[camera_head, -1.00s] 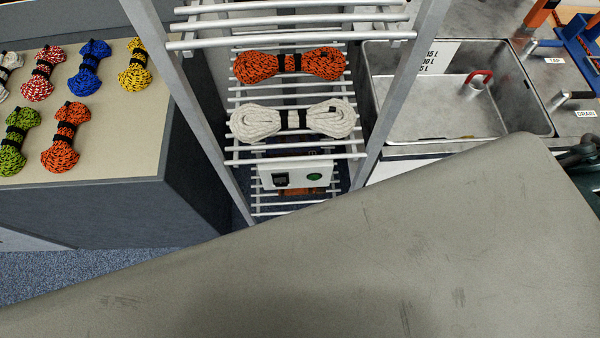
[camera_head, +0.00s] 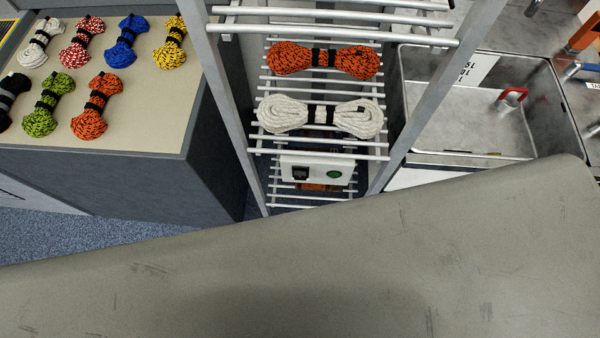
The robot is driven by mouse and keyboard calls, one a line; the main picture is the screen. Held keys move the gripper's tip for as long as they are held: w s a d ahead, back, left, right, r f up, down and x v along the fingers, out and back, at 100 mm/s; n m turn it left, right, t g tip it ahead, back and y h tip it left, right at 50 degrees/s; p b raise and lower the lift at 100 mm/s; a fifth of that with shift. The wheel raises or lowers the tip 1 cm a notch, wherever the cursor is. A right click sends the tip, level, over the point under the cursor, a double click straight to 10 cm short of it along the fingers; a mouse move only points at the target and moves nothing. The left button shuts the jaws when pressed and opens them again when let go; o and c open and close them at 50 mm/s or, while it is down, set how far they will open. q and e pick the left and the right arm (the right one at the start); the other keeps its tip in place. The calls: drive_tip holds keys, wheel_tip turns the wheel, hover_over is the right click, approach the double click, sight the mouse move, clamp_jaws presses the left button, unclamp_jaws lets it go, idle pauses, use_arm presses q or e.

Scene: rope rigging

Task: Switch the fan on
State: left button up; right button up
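A white box (camera_head: 318,170) with a black switch (camera_head: 300,173) and a round green button (camera_head: 334,174) sits low in the metal rack, below the white rope. It looks like the fan's control box; the fan itself is not clearly seen. Whether it is on cannot be told. Neither of my grippers is in view. A large grey surface fills the foreground and hides the foot of the rack.
The rack (camera_head: 420,100) holds an orange rope bundle (camera_head: 325,61) above a white rope bundle (camera_head: 320,116). A table (camera_head: 150,120) with several coloured rope bundles stands at left. A metal basin (camera_head: 540,110) is at right. Blue carpet (camera_head: 80,235) shows at lower left.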

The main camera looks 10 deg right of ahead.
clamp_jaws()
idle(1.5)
